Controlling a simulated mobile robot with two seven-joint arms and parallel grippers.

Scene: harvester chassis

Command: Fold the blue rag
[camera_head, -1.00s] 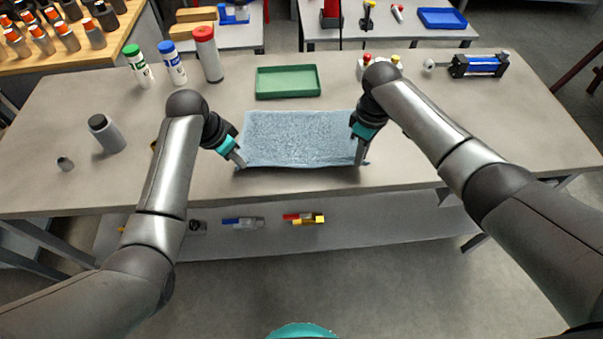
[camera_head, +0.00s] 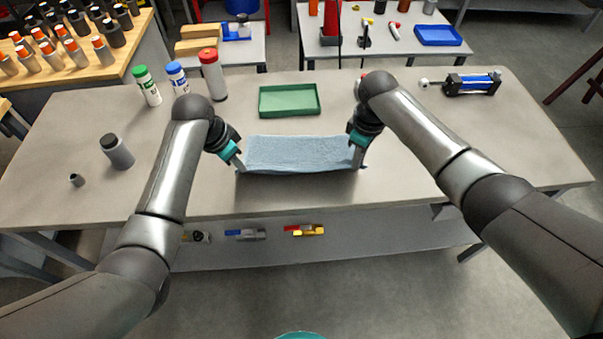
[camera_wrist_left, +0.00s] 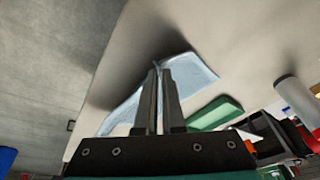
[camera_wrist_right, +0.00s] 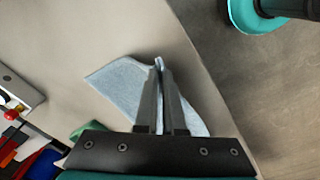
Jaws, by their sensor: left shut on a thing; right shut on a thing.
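The blue rag (camera_head: 300,153) lies on the grey table in the head view, with its near edge lifted between my two grippers. My left gripper (camera_head: 240,166) is shut on the rag's near left corner. My right gripper (camera_head: 361,163) is shut on its near right corner. In the left wrist view the rag (camera_wrist_left: 190,78) shows around the closed fingers of my left gripper (camera_wrist_left: 158,70). In the right wrist view the rag (camera_wrist_right: 120,80) spreads to both sides of my right gripper's fingers (camera_wrist_right: 160,68). The underside of the rag is mostly hidden.
A green tray (camera_head: 289,100) stands just behind the rag. Several bottles, one with a red cap (camera_head: 212,75), stand at the back left, and a grey bottle (camera_head: 117,151) at the left. A blue cylinder device (camera_head: 472,83) lies at the back right. The table's right side is clear.

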